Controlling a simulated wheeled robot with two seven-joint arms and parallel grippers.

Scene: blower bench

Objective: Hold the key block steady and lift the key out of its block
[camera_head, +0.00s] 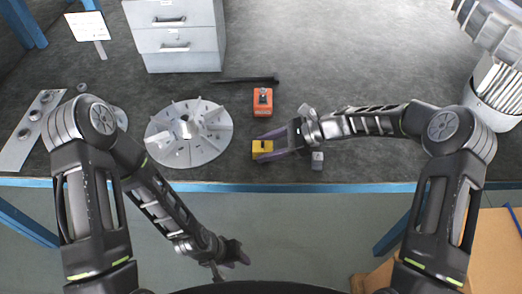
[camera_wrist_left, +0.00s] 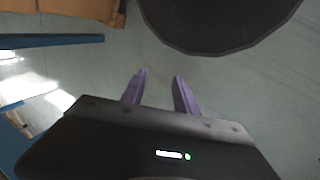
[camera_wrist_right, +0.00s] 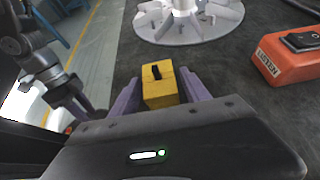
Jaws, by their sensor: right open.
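The yellow key block (camera_head: 262,147) sits on the dark bench near its front edge. A small black piece, which looks like the key (camera_wrist_right: 156,72), stands up from its top in the right wrist view. My right gripper (camera_head: 256,146) is open, with its purple fingers on either side of the block (camera_wrist_right: 161,94). I cannot tell whether the fingers touch it. My left gripper (camera_head: 238,252) hangs in front of the bench, below the block in the head view. In the left wrist view its fingers (camera_wrist_left: 161,74) are apart and empty, over the floor.
A grey finned impeller (camera_head: 188,133) lies left of the block. An orange box with a black switch (camera_head: 262,103) stands just behind it. A small grey part (camera_head: 317,161) lies to the right. The blue bench edge (camera_head: 330,187) runs in front.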

